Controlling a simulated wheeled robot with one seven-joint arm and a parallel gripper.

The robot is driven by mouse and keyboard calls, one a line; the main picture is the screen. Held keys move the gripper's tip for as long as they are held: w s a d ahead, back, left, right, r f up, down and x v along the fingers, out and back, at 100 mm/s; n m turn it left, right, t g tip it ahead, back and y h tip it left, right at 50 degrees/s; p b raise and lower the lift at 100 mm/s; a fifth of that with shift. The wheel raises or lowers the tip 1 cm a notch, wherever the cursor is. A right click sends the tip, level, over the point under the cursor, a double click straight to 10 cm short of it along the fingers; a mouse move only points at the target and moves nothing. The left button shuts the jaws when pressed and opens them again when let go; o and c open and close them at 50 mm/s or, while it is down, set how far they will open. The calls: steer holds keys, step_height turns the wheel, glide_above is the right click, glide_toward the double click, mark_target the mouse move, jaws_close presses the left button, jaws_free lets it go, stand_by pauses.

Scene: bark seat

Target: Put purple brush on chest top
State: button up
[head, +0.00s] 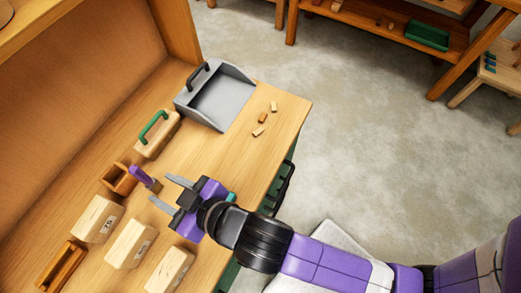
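The purple brush (142,177) is at the middle of the light wooden top (216,160), which has a green front below its edge. Its purple handle points up and left, and its brown end (156,187) is toward my gripper. My gripper (160,189) is open, its two grey fingers spread apart and pointing left at the brush. The brown end is near the gap between the fingertips. I cannot tell whether the fingers touch it. The brush seems to rest on the top; its contact is not clear.
A grey dustpan (217,98) lies at the back, beside several small wooden pieces (262,118). A green-handled wooden block (157,136), a small open wooden box (119,178) and pale blocks (131,243) stand nearby. A wooden back panel (75,85) rises at left.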

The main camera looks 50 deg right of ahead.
steer(key=s+d+f+m+h, duration=0.1)
steer(key=s+d+f, duration=0.2)
steer(key=s+d, duration=0.65)
steer(key=s+d+r+m+t+h, duration=0.1)
steer(key=s+d+r, duration=0.2)
steer(key=s, duration=0.4)
steer(key=s+d+r+m+h, duration=0.1)
steer(key=s+d+r, duration=0.2)
steer(key=s+d, duration=0.3)
steer(key=shift+s+d+r+t+h, duration=0.3)
steer(key=shift+s+t+h, duration=0.1)
steer(key=shift+s, duration=0.2)
steer(key=shift+f, duration=0.25)
